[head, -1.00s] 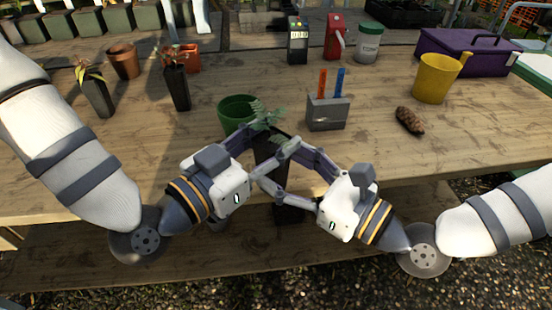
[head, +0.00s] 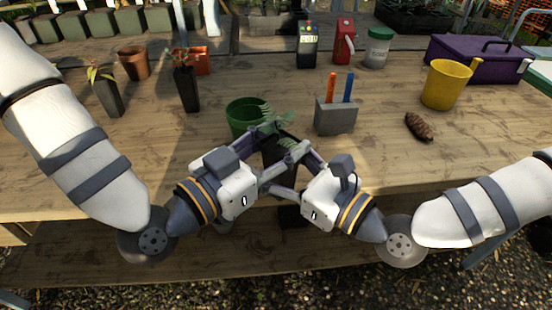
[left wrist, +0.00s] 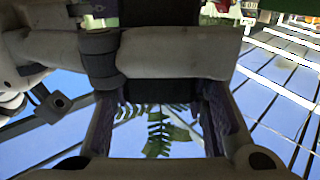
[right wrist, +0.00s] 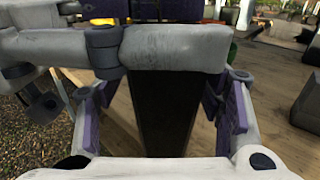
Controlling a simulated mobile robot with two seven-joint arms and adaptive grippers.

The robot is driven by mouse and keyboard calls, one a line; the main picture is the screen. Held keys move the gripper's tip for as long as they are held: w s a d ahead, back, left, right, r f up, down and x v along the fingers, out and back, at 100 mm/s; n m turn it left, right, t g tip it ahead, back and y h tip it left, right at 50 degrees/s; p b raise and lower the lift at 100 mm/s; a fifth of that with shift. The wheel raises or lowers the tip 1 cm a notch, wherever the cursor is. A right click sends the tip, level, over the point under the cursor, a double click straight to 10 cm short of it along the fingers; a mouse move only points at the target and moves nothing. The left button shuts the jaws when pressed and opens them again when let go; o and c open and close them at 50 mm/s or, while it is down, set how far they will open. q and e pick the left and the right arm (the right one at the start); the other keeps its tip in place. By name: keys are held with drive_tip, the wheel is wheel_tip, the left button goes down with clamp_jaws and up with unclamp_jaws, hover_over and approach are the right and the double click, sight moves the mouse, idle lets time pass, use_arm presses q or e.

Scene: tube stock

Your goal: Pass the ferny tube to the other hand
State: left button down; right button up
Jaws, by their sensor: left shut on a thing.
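The ferny tube is a tall black pot (head: 277,155) with green fern fronds (head: 268,120) on top, above the bench's front edge. My left gripper (head: 283,141) is shut on it. The left wrist view shows the fronds (left wrist: 160,132) between the purple finger pads. My right gripper (head: 276,167) is at the tube from the right side. In the right wrist view its pads stand either side of the black pot (right wrist: 160,115), with gaps on both sides, so it is open around the pot. My fingers hide part of the tube in the head view.
A green pot (head: 242,113) stands just behind the tube. A grey block (head: 336,117) with orange and blue sticks is behind right. A pine cone (head: 418,126), yellow bucket (head: 446,85) and purple toolbox (head: 482,61) are to the right. Black plant tubes (head: 186,90) stand left.

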drive_tip(key=shift+d, duration=0.1)
drive_tip(key=shift+s+d, duration=0.15)
drive_tip(key=shift+d, duration=0.15)
use_arm(q)
drive_tip(key=shift+r, duration=0.1)
drive_tip(key=m+g+h, duration=0.3)
drive_tip(key=g, duration=0.1)
drive_tip(key=shift+w+a+m+h, duration=0.1)
drive_tip(key=shift+m+h, duration=0.2)
drive_tip(key=m+g+h, duration=0.2)
drive_tip(key=m+g, duration=0.1)
drive_tip(key=g, duration=0.1)
drive_tip(key=shift+g, duration=0.4)
drive_tip(key=a+r, duration=0.4)
drive_tip(key=r, duration=0.4)
drive_tip(key=shift+a+r, duration=0.3)
drive_tip(key=shift+a, duration=0.1)
use_arm(e)
drive_tip(key=v, duration=1.1)
drive_tip(key=shift+s, duration=0.1)
